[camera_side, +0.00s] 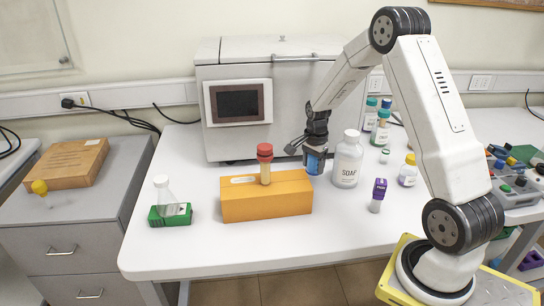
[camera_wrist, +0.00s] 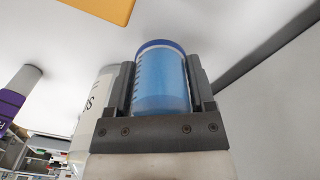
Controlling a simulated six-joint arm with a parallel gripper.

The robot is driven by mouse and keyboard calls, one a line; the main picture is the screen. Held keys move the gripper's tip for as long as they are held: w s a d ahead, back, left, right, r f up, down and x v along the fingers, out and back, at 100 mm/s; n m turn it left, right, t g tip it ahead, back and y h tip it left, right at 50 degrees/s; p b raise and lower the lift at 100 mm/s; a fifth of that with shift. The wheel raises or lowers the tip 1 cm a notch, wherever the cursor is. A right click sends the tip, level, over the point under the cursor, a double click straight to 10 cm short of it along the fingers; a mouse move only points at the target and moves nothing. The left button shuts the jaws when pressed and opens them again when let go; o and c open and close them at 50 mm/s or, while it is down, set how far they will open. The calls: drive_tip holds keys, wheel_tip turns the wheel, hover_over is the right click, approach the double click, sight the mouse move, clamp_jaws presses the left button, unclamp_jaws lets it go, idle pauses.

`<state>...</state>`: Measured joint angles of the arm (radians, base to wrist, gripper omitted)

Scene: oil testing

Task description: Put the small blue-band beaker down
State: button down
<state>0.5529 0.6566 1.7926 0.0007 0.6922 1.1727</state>
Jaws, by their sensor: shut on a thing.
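The small blue-band beaker (camera_side: 315,161) is between the fingers of my gripper (camera_side: 318,152). In the wrist view, the beaker (camera_wrist: 162,80) shows a dark blue band at its rim, a graduated scale and blue contents. Both fingers of my gripper (camera_wrist: 160,92) press on its sides. In the side view the beaker is roughly upright, just right of the orange block and left of the soap bottle. I cannot tell whether its base touches the white table (camera_side: 270,236).
The orange block (camera_side: 265,203) holds a red-capped tube (camera_side: 265,165). The soap bottle (camera_side: 347,160) stands close on the right. A purple-topped item (camera_side: 378,195) and a flask (camera_side: 166,197) on a green base stand farther off. A white machine (camera_side: 285,82) stands behind. The front table area is clear.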

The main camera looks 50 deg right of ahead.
sight(312, 172)
drive_tip(key=shift+w+f, duration=0.15)
drive_tip(key=shift+f, duration=0.1)
drive_tip(key=shift+d+f, duration=0.1)
drive_tip(key=shift+f, duration=1.45)
drive_tip(key=shift+f, duration=0.1)
unclamp_jaws()
wheel_tip(312, 172, up, 12)
